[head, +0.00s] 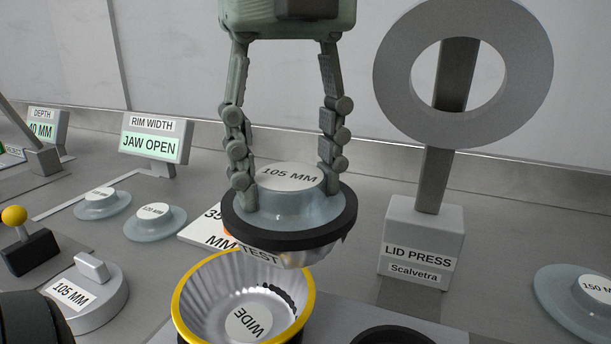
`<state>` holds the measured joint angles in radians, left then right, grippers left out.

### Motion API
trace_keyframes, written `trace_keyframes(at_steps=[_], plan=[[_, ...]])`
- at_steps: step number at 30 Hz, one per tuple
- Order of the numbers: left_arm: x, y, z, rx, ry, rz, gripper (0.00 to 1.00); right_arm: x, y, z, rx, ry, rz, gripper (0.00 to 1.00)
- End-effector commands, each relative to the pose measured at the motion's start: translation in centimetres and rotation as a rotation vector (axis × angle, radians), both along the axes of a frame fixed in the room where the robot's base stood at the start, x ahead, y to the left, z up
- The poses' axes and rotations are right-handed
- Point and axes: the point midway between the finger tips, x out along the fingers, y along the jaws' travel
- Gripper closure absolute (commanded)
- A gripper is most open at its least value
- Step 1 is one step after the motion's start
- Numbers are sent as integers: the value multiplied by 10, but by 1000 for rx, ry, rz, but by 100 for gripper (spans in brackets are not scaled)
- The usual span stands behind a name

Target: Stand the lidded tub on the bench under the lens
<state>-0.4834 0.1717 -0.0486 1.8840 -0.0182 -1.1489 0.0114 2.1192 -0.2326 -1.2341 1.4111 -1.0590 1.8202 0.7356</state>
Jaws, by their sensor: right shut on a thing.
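My right gripper (287,190) points down and is shut on the knob of a pale blue lid marked 105 MM. The lid sits in the black rim of a metal tub (285,251), whose lower part carries a TEST label. This lidded tub hangs upright above and behind a yellow-rimmed ribbed bowl (179,305) marked WIDE. A large grey ring (400,75) stands on a post at the right; I cannot tell whether it is the lens. My left gripper is not in view.
The LID PRESS block (423,240) stands at the right on the grey bench. Pale lids (154,219) lie left and right. A RIM WIDTH display (155,139) reads JAW OPEN. A joystick (28,250) and a grey 105 MM piece (95,299) stand left. A black round opening (395,335) is at the front.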

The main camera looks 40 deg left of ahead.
Motion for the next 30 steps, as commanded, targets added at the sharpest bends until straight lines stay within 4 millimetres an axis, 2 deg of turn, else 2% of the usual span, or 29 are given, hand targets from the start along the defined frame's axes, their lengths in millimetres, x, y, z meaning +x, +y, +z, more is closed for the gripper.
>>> trace_keyframes(at_steps=[10, 25, 30], plan=[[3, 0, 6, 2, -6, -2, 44, 0, 0, 3, 0, 0, 0, 62], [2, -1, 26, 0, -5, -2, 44, 0, 0, 28, 0, -1, 0, 62], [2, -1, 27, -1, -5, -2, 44, 0, 0, 35, 0, -1, -1, 62]])
